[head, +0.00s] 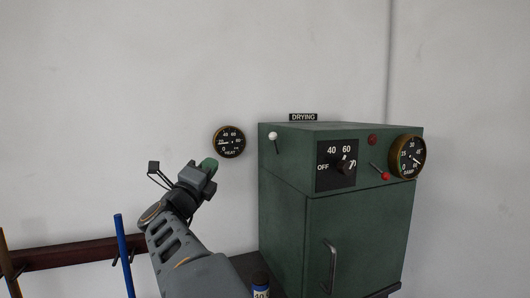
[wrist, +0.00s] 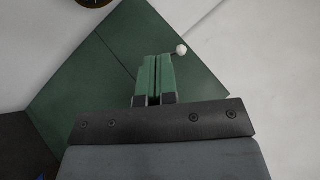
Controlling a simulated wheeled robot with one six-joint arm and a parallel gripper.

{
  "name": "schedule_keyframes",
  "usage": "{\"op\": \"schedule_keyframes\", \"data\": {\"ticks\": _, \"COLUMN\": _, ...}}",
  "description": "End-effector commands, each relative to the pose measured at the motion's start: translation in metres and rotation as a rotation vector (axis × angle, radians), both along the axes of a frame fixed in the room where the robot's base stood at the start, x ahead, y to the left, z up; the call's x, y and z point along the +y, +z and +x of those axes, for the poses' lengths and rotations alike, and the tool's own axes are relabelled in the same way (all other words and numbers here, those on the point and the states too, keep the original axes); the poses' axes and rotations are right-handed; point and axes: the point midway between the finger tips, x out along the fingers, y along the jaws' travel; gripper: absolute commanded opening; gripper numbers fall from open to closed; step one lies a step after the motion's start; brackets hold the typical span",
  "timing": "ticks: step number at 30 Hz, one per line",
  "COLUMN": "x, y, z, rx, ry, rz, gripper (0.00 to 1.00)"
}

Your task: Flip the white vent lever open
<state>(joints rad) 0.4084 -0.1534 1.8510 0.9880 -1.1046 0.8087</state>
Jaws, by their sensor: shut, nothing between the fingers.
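The white vent lever (head: 273,136) is a short stem with a white ball knob on the left side of the green drying cabinet (head: 284,215), near its top. Its knob points up in the head view. The lever also shows in the wrist view (wrist: 181,49), just beyond and to the right of my fingertips. My gripper (head: 209,164) is left of the cabinet in the head view, apart from it. In the wrist view its green fingers (wrist: 158,57) are closed together with nothing between them. Whether they touch the lever cannot be told.
The cabinet front has a black dial (head: 345,167), a red-knobbed lever (head: 380,171), a DAMP gauge (head: 408,157) and a door handle (head: 329,266). A HEAT gauge (head: 229,141) hangs on the wall behind my gripper. A blue rod (head: 124,256) stands at the left by a dark rail (head: 75,252).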

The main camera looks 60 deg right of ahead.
Motion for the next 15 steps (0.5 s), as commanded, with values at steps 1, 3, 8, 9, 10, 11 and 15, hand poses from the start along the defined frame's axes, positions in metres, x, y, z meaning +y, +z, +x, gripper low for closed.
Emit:
{"op": "schedule_keyframes", "data": {"ticks": 1, "x": -0.009, "y": -0.004, "z": -0.012, "rx": -0.068, "ry": -0.062, "rz": 0.01, "gripper": 0.0}}
{"op": "schedule_keyframes", "data": {"ticks": 3, "x": -0.017, "y": -0.005, "z": -0.026, "rx": -0.148, "ry": -0.133, "rz": 0.021, "gripper": 0.0}}
{"op": "schedule_keyframes", "data": {"ticks": 8, "x": -0.027, "y": -0.005, "z": -0.045, "rx": -0.246, "ry": -0.227, "rz": 0.027, "gripper": 0.0}}
{"op": "schedule_keyframes", "data": {"ticks": 9, "x": -0.03, "y": -0.004, "z": -0.048, "rx": -0.258, "ry": -0.237, "rz": 0.027, "gripper": 0.0}}
{"op": "schedule_keyframes", "data": {"ticks": 10, "x": -0.033, "y": -0.002, "z": -0.05, "rx": -0.264, "ry": -0.243, "rz": 0.027, "gripper": 0.0}}
{"op": "schedule_keyframes", "data": {"ticks": 11, "x": -0.036, "y": -0.001, "z": -0.051, "rx": -0.268, "ry": -0.247, "rz": 0.028, "gripper": 0.0}}
{"op": "schedule_keyframes", "data": {"ticks": 15, "x": -0.056, "y": 0.01, "z": -0.056, "rx": -0.268, "ry": -0.252, "rz": 0.027, "gripper": 0.0}}
